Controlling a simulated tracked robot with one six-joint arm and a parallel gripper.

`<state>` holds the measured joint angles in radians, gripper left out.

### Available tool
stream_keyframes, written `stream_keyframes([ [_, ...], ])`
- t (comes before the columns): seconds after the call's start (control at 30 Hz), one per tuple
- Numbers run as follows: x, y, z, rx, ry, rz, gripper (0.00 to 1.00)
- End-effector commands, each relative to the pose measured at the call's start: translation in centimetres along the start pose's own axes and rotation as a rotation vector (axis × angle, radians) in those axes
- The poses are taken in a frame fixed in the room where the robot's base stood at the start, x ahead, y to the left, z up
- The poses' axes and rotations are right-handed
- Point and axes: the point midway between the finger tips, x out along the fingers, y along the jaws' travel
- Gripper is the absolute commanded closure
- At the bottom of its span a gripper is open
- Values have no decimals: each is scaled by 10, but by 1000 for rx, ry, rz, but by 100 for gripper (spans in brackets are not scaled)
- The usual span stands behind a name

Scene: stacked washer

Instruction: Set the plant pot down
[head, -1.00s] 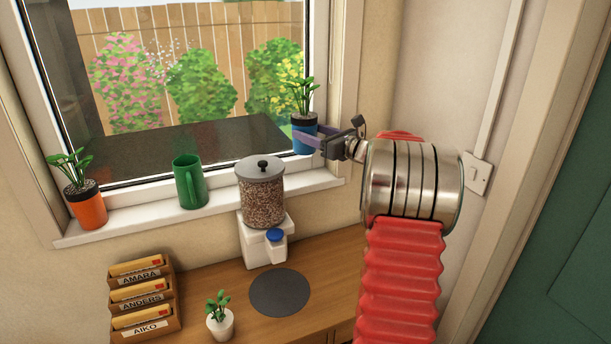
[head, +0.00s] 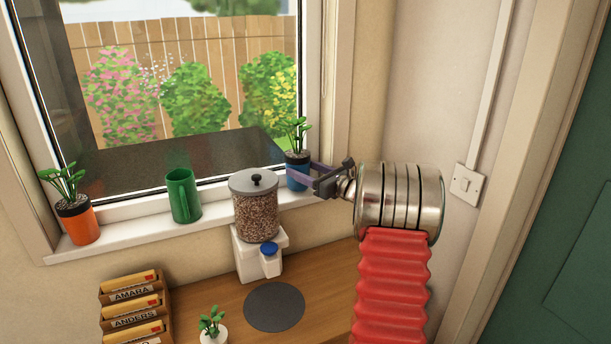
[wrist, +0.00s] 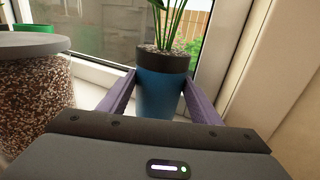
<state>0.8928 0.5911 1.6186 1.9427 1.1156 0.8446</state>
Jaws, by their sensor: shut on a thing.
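The plant pot (head: 297,174) is blue with a dark rim and holds a green leafy plant. It stands upright at the right end of the white windowsill (head: 140,228). My gripper (head: 308,172) reaches it from the right and is shut on it. In the wrist view, the purple fingers press on both sides of the blue pot (wrist: 160,95). The gripper body hides the pot's base there, so I cannot tell for sure whether it touches the sill.
A jar of brown pellets on a white dispenser (head: 257,205) stands just left of the pot. The window frame (head: 312,80) is close behind. Below is a wooden counter (head: 325,285).

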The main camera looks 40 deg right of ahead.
Motion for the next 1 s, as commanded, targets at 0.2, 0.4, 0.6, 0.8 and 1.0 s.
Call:
stream_keyframes([
  [0.2, 0, 0, -17, -1, -2, 0, 68],
  [0.4, 1, 0, -16, -1, -2, 1, 68],
  [0.6, 1, 1, -19, 0, 0, 1, 36],
  [0.8, 1, 1, -19, 0, 0, 1, 23],
  [1.0, 1, 1, -19, 0, 0, 1, 23],
])
